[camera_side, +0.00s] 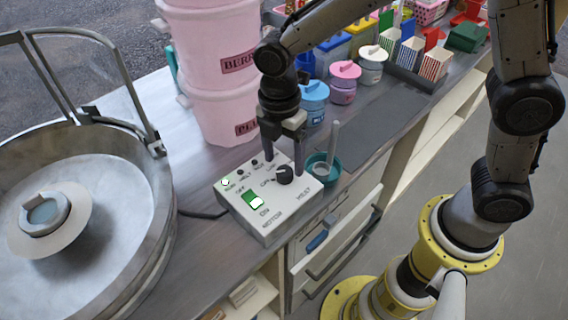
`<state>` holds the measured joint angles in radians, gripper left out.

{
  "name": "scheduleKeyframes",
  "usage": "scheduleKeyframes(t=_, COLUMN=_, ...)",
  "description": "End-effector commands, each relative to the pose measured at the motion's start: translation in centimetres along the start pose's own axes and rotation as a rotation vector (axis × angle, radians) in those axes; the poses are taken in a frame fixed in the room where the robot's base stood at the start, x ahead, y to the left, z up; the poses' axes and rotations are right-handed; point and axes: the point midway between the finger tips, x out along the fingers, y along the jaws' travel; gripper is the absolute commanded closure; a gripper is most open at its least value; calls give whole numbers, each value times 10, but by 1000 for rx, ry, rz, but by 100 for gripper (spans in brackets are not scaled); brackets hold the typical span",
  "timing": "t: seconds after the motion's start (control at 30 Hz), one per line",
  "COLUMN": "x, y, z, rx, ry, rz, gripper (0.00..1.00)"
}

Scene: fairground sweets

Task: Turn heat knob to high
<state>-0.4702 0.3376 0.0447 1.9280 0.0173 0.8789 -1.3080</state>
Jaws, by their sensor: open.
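A white control box (262,219) sits on the counter in the middle of the side view. Its black heat knob (284,174) stands on the top face, toward the right; the knob's exact setting is too small to read for sure. A green lit switch (252,199) marked ON is on the same face, left of the knob. My gripper (283,163) points down over the box, its two fingers apart on either side of the knob area. It holds nothing. I cannot tell whether the fingers touch the knob.
A teal cup (323,168) with an upright stick stands close right of the box. A large metal bowl machine (150,215) is at left. Pink buckets (218,105) stand behind. Lidded jars (343,84) and striped boxes (435,64) line the counter. A dark mat (362,136) lies bare.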

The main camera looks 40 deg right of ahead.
Motion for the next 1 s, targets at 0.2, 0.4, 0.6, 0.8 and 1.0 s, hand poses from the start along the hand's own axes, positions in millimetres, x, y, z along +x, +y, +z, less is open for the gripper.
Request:
scheduleKeyframes(t=0.2, x=22, y=0, z=0, rx=0, ry=0, rz=-1, gripper=24)
scheduleKeyframes(t=0.4, x=27, y=0, z=0, rx=0, ry=0, rz=-1, gripper=24)
scheduleKeyframes(t=0.6, x=26, y=0, z=0, rx=0, ry=0, rz=-1, gripper=32)
scheduleKeyframes(t=0.8, x=26, y=0, z=0, rx=0, ry=0, rz=0, gripper=68)
scheduleKeyframes(t=1.0, x=26, y=0, z=0, rx=0, ry=0, rz=0, gripper=100)
